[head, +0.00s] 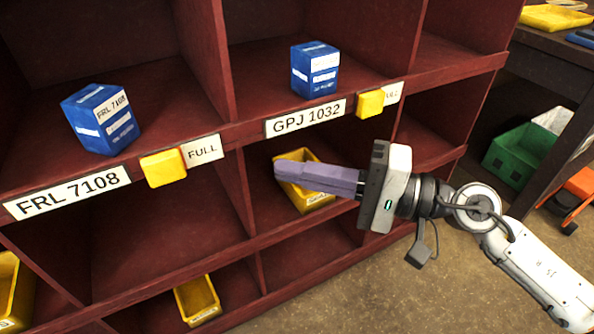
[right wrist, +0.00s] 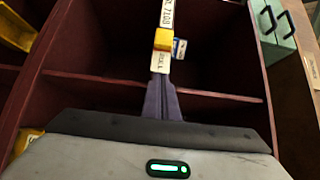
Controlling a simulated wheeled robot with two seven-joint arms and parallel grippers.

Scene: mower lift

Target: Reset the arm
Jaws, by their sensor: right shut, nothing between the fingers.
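My right gripper (head: 280,170) comes in from the right in the head view. Its purple fingers are closed together with nothing between them. It hovers in front of the red shelf, overlapping a yellow bin in a middle-row compartment; I cannot tell the exact gap. In the right wrist view the closed fingers (right wrist: 163,85) point at the shelf, near a yellow block (right wrist: 163,39) on the label strip. My left gripper does not show.
The red shelf (head: 222,60) holds a blue box (head: 102,118) by the FRL 7108 label and another blue box (head: 314,69) by GPJ 1032. Yellow bins (head: 198,300) sit lower. A green crate (head: 518,155) stands at right. Some floor (head: 400,290) is clear.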

